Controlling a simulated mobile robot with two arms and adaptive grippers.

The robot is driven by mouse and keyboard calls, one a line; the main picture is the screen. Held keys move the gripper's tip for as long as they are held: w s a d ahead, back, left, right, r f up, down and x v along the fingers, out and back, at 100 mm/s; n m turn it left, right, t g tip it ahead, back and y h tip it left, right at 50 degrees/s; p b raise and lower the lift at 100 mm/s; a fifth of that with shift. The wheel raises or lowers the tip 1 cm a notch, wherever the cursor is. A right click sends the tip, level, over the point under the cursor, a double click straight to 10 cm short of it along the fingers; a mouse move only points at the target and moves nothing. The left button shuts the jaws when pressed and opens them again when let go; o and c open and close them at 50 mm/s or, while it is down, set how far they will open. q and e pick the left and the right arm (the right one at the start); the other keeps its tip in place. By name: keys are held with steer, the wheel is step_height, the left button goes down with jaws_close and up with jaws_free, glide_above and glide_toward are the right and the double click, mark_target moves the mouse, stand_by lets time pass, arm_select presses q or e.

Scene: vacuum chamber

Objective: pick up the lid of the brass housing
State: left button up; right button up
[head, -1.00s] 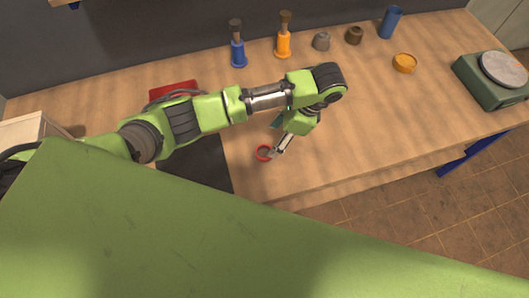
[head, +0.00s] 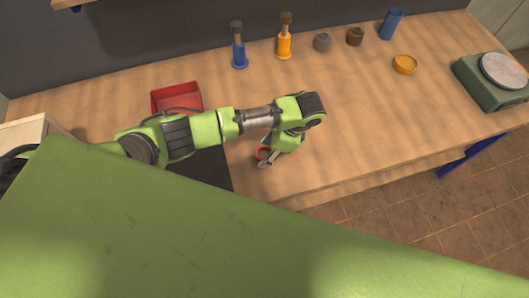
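My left gripper (head: 266,162) points down at the bench beside a small red ring (head: 259,153), partly covering it. The fingers are too small to tell whether they are open or shut, or touching the ring. A small brown round part (head: 355,36) and a similar grey one (head: 322,42) stand at the back of the bench. A round orange-yellow part (head: 404,64) sits nearer to the right. I cannot tell for certain which is the brass housing, or make out a separate lid. My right gripper is not in view.
A red bin (head: 177,97) lies behind my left arm. A blue tool (head: 239,52), an orange tool (head: 284,38) and a blue cup (head: 391,23) stand along the back. A green scale (head: 494,88) stands at the right. The bench (head: 350,120) is clear in the middle.

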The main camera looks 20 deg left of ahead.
arm_select(q)
steer(key=c, duration=0.3)
